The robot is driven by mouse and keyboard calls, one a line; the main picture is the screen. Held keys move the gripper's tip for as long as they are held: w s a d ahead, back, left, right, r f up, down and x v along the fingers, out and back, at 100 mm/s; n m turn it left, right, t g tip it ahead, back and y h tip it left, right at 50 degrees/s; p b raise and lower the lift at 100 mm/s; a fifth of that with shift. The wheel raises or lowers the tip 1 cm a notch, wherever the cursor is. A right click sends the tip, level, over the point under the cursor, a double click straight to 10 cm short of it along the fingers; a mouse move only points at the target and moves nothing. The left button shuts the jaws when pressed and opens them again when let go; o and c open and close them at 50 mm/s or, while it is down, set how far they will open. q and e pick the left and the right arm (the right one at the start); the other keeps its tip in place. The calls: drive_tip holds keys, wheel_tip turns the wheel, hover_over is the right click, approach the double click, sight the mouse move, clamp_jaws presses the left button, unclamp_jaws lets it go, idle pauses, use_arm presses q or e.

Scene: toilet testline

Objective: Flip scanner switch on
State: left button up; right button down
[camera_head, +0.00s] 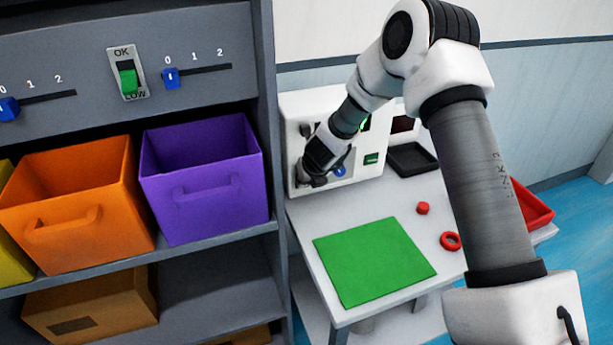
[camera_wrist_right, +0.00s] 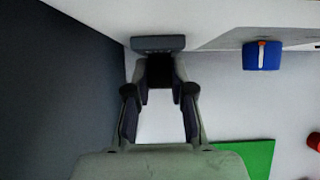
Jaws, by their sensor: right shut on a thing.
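The scanner (camera_head: 305,107) is a white box at the back of the white table, with its front panel partly hidden by my right arm. My right gripper (camera_head: 310,180) is at the lower left of that panel. In the right wrist view my right gripper (camera_wrist_right: 160,85) is shut on a dark switch (camera_wrist_right: 158,44), whose grey base sits against the white panel. The fingers cover part of the switch, and I cannot tell its on or off position. A blue knob (camera_wrist_right: 262,55) with an orange-white mark is to the right of the gripper. My left gripper is not in view.
A grey shelf (camera_head: 200,271) stands close on the left, with an orange bin (camera_head: 80,215) and a purple bin (camera_head: 205,190). On the table are a green mat (camera_head: 373,262), a red ring (camera_head: 450,241), a small red piece (camera_head: 423,208) and a black tray (camera_head: 412,159).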

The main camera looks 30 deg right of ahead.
drive_tip(key=c, duration=1)
unclamp_jaws()
drive_tip(key=v, duration=1.2)
drive_tip(key=shift+a, duration=0.1)
